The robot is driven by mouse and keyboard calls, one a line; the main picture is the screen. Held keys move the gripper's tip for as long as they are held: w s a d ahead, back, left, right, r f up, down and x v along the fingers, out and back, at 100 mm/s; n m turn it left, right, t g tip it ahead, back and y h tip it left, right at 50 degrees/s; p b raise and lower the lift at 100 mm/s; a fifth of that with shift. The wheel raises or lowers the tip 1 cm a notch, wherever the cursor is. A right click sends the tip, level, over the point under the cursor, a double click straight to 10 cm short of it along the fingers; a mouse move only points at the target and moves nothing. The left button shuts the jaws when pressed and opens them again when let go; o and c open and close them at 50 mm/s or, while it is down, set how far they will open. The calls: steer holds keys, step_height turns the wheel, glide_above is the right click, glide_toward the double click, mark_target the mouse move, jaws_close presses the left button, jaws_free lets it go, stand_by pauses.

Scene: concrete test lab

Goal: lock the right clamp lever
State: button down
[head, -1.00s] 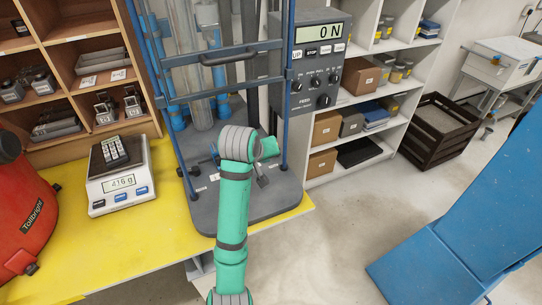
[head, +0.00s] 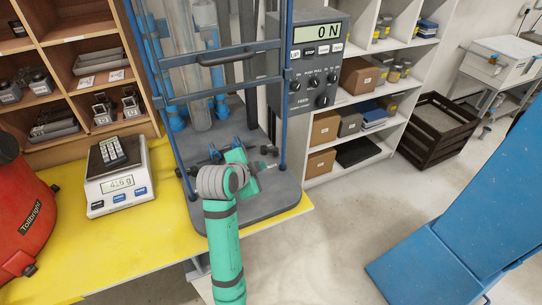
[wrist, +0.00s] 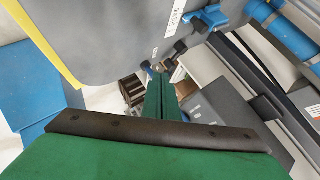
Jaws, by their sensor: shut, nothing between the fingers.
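The right clamp lever (head: 270,165) is a small dark and metal handle on the right side of the test machine's grey base plate (head: 262,203). In the head view my gripper (head: 247,170) is just left of it, low over the plate, and its wrist covers part of the clamp. In the wrist view the green fingers (wrist: 161,98) are shut together and empty. Their tips are close to a metal and dark-knobbed part (wrist: 152,68) of the clamp; I cannot tell whether they touch. A left clamp (head: 214,154) stands further left on the plate.
Blue frame posts (head: 284,110) and a crossbar with a dark handle (head: 226,57) rise around the plate. A scale (head: 117,180) stands on the yellow table (head: 140,228) at left. A blue panel (head: 455,230) stands at right over open floor.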

steer(key=m, duration=0.5)
steer(key=s+a+m+t, duration=0.1)
steer(key=m, duration=0.1)
steer(key=shift+a+f, duration=0.1)
steer(key=shift+f, duration=0.1)
glide_toward(275, 153)
steer(key=x, duration=0.4)
steer(key=shift+a+f, duration=0.15)
steer(key=shift+f, duration=0.4)
steer(key=shift+w+d, duration=0.35)
steer(key=shift+w, duration=0.45)
